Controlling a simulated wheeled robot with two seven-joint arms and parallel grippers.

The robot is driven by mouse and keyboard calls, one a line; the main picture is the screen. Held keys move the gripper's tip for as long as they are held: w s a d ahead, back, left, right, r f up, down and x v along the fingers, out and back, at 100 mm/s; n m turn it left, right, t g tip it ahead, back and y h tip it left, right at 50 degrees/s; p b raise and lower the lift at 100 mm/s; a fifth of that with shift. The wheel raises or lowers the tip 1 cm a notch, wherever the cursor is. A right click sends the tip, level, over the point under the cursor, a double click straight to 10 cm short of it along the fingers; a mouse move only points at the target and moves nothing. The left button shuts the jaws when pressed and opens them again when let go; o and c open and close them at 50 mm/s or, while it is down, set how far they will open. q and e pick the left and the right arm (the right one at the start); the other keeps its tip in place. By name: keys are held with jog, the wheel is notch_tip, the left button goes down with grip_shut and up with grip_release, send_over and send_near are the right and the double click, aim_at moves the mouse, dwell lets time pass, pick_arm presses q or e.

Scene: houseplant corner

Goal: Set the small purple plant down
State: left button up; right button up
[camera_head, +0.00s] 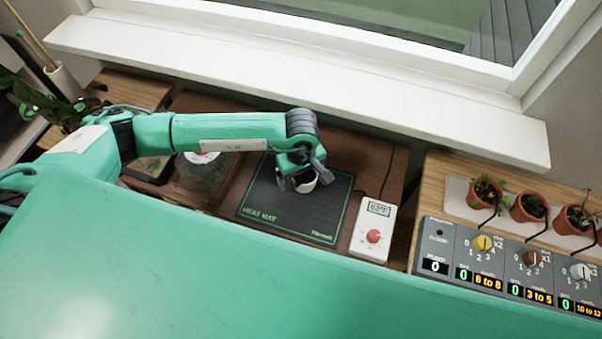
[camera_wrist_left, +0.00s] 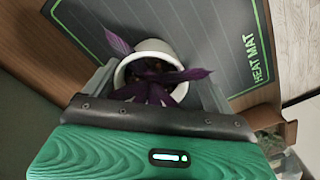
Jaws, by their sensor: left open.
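The small purple plant (camera_wrist_left: 188,76) grows in a white pot (camera_wrist_left: 152,46), with pointed purple leaves spreading over the rim. In the head view the white pot (camera_head: 308,187) is over the dark heat mat (camera_head: 270,212), mostly hidden by my left gripper (camera_head: 303,178). It seems to stand on the mat, but its base is hidden. In the wrist view the grey fingers of my left gripper (camera_wrist_left: 150,88) are open, one on each side of the pot. Whether either finger touches it I cannot tell. My right gripper is not in view.
A white thermostat (camera_head: 373,232) with a red dial stands right of the mat. Farther right are terracotta pots (camera_head: 529,207) and a grey control panel (camera_head: 520,265) with dials. A white window sill (camera_head: 300,85) runs behind. The mat's front part is clear.

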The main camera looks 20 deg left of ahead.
aim_at(301, 176)
pick_arm(q)
jog(key=shift+r, duration=0.25)
notch_tip(301, 176, up, 2)
jog(key=shift+r+b, duration=0.25)
jog(key=shift+b, duration=0.05)
notch_tip(301, 176, up, 9)
jog(key=b, duration=0.1)
jog(key=shift+r+b, duration=0.15)
jog(key=shift+b, duration=0.25)
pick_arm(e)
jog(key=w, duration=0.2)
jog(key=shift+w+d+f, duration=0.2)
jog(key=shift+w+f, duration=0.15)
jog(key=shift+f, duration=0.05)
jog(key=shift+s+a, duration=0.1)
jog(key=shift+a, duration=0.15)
